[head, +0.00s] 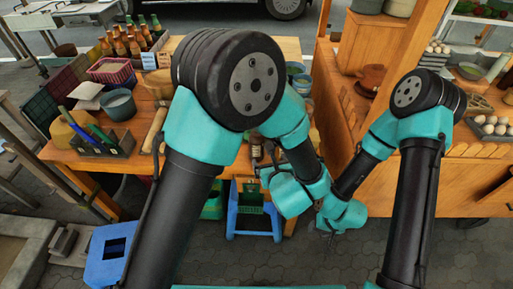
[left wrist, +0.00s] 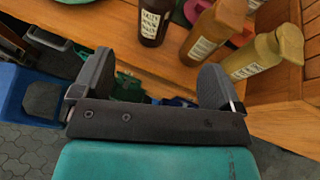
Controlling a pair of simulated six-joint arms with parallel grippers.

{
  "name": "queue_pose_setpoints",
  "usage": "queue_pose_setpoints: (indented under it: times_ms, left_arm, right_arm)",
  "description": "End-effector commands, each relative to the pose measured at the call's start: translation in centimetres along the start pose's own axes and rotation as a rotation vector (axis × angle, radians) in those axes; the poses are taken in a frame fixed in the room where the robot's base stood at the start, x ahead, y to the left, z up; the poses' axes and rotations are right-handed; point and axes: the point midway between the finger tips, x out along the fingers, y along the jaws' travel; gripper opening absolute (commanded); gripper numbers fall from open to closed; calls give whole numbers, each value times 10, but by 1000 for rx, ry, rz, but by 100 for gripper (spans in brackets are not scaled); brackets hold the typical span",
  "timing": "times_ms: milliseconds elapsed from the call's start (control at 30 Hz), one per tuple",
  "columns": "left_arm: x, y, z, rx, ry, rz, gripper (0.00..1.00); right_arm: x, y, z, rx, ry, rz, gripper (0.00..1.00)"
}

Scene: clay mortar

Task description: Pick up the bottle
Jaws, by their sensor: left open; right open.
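Three labelled bottles stand on the wooden counter in the left wrist view: a dark brown bottle (left wrist: 155,18), an orange-brown bottle (left wrist: 212,35) and a yellow bottle (left wrist: 264,57). My left gripper (left wrist: 152,72) is open and empty, its grey fingers spread apart just short of the bottles at the counter's front edge. In the head view my left arm hides most of that spot. My right gripper (head: 331,234) is low in front of the counter, small and partly hidden by its wrist; it is open, with nothing seen in it.
A crate of several brown and green bottles (head: 130,42) stands at the back left of the counter (head: 75,158). A blue crate (head: 250,221) stands on the paving below. A second wooden stall (head: 345,120) rises to the right of the gap, its panel close to the yellow bottle.

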Motion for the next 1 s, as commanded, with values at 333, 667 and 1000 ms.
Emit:
queue_pose_setpoints:
  times_ms: [333,667,1000]
  left_arm:
    - [58,1,0,0,1,3,92]
    - [107,1,0,1,1,2,92]
    - [111,1,0,1,1,0,92]
  right_arm:
    - [0,0,0,0,0,0,43]
    - [0,0,0,0,0,0,43]
    - [0,0,0,0,0,0,43]
